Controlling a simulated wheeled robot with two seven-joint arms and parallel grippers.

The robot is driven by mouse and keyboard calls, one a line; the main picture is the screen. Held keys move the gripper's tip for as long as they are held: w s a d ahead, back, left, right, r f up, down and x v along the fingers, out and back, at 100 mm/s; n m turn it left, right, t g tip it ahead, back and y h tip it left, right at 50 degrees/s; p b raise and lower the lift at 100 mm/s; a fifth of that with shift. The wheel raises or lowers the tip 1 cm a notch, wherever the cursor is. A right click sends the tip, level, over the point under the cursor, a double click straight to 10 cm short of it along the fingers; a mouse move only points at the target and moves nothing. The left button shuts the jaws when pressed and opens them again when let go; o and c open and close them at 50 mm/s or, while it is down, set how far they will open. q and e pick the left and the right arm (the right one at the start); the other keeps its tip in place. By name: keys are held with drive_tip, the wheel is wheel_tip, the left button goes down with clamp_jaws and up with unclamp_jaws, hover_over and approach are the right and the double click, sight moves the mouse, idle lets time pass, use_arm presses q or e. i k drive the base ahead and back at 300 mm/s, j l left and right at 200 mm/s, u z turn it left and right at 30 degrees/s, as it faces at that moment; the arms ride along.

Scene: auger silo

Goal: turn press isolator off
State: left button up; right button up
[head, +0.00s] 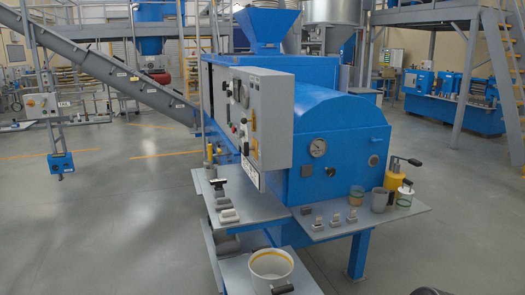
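The blue press (340,135) stands in the middle of the head view. A grey control cabinet (275,118) juts from its near left side. The cabinet's control face points left and shows at a steep slant. It carries dark knobs, a gauge-like dial, a small red part (243,122) and a yellow part (253,121). I cannot tell which is the press isolator or how it is set. Neither gripper can be made out. Small dark shapes cut by the bottom edge are too little shown to identify.
A white bucket (270,265) stands lower in front. An inclined auger (110,72) rises to the left. The floor (110,225) at left is clear.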

sight(247, 149)
drive_tip(key=i+j+z, duration=0.1)
drive_tip(key=z, duration=0.25)
drive_tip(key=j+z, duration=0.15)
drive_tip(key=z, duration=0.2)
drive_tip(key=i+j+z, duration=0.1)
drive_tip(key=z, duration=0.25)
drive_tip(key=i+j+z, duration=0.15)
drive_tip(key=j+z, duration=0.2)
drive_tip(key=j, duration=1.05)
drive_tip(key=j+z, duration=0.35)
drive_tip(key=j, duration=2.35)
